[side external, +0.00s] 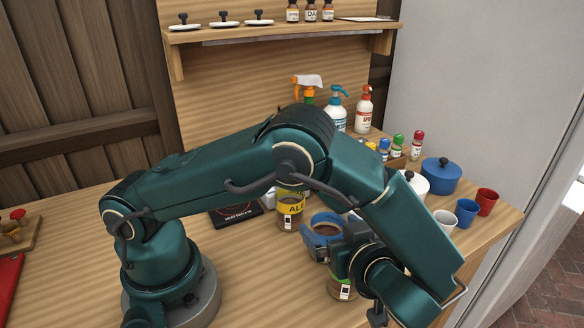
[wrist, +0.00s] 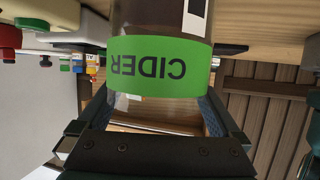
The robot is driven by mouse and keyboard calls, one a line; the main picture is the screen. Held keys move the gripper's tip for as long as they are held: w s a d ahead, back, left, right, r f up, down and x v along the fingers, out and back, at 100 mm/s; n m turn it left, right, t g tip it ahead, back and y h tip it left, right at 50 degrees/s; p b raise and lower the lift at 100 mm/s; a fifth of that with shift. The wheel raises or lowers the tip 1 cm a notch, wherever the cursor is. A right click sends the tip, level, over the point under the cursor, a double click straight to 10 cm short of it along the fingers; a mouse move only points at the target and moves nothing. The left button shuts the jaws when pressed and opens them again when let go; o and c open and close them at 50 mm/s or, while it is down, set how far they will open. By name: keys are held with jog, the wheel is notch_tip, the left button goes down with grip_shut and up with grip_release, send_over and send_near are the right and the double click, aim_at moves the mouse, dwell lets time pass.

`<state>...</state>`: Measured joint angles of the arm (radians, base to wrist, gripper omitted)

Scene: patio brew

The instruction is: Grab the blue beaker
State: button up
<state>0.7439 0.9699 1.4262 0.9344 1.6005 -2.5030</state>
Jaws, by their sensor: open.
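The blue beaker (side external: 466,212) stands upright on the right of the table in the side view, between a white cup (side external: 445,221) and a red cup (side external: 487,200). My gripper (side external: 337,255) is well to its left, and the forearm comes down between them in the picture. In the wrist view, my gripper (wrist: 157,98) is open, with a jar labelled CIDER (wrist: 160,66) in front of and between its fingers. I cannot tell if they touch the jar. The blue beaker is not identifiable in the wrist view.
A jar labelled ALE (side external: 290,212) and a blue round vessel with brown contents (side external: 325,229) stand close to my gripper. A blue lidded pot (side external: 441,178) is behind the cups. Spray and pump bottles (side external: 337,108) stand at the back.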

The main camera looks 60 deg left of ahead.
jog(key=shift+x, duration=1.15)
jog(key=shift+c, duration=0.3)
jog(key=c, duration=1.5)
jog(key=shift+r, duration=0.2)
